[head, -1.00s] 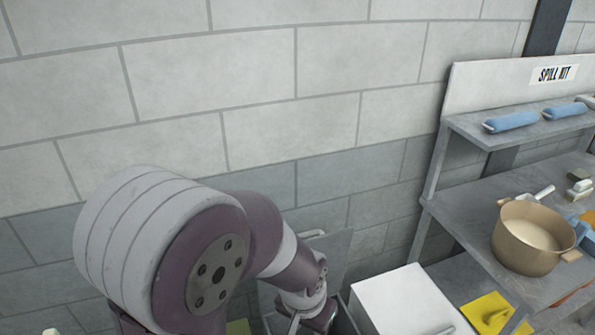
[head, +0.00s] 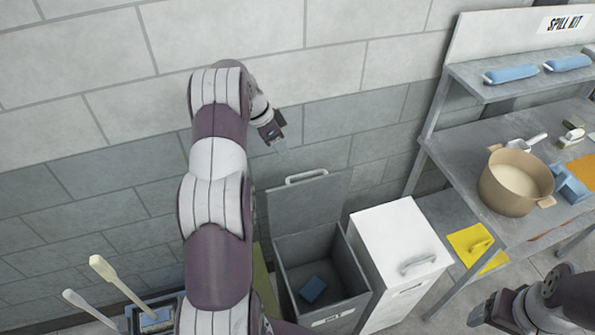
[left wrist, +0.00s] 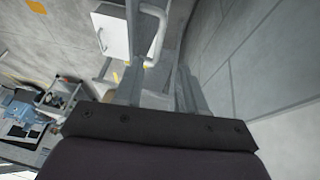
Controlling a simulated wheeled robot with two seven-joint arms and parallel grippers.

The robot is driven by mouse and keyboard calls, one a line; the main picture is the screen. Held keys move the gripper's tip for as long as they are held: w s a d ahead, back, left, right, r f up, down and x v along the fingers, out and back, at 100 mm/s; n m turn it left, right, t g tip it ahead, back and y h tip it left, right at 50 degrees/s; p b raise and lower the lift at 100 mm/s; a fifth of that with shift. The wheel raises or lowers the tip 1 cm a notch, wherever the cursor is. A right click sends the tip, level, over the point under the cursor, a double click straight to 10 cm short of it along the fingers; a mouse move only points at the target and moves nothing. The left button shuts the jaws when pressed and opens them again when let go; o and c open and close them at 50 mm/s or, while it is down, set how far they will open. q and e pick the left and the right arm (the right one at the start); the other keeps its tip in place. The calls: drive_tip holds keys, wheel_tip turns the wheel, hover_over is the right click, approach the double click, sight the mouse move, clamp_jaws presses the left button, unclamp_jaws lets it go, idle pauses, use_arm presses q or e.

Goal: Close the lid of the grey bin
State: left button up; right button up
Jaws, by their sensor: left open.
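The grey bin (head: 350,290) stands on the floor by the wall, its top open. Its lid (head: 325,205) is raised upright at the back, with a pale handle (head: 306,176) along its top edge. A blue item (head: 313,289) lies inside the bin. My left gripper (head: 282,146) is open and empty, above and slightly left of the lid handle, near the wall. In the left wrist view the pale handle (left wrist: 157,35) shows just beyond the left gripper's fingers (left wrist: 160,85). My right gripper (head: 482,312) is at the lower right, away from the bin; its jaw opening is unclear.
A closed white bin (head: 400,240) stands right beside the grey bin. A steel workbench (head: 455,160) with a tan pot (head: 514,182) stands to the right. A container with pale-handled tools (head: 108,270) is at the lower left. The wall is close behind the lid.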

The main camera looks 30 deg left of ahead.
use_arm(q)
drive_tip(key=p+x, duration=0.1)
drive_tip(key=x, duration=0.1)
drive_tip(key=p+x, duration=0.2)
drive_tip(key=shift+w+d, duration=0.1)
drive_tip(key=shift+d, duration=0.2)
drive_tip(key=p+x, duration=0.1)
drive_tip(key=x, duration=0.3)
drive_tip(key=p+x, duration=0.1)
drive_tip(key=x, duration=0.1)
drive_tip(key=shift+w+a+f+p, duration=0.1)
drive_tip(key=shift+a+f+p, duration=0.1)
drive_tip(key=shift+f+p, duration=0.15)
drive_tip(key=shift+d+f, duration=0.15)
drive_tip(key=shift+f, duration=0.05)
use_arm(e)
wheel_tip(320, 180, up, 4)
drive_tip(key=shift+w+d+r, duration=0.1)
drive_tip(key=shift+r, duration=0.05)
use_arm(q)
drive_tip(key=shift+w, duration=0.1)
clamp_jaws()
use_arm(e)
drive_tip(key=shift+w, duration=0.1)
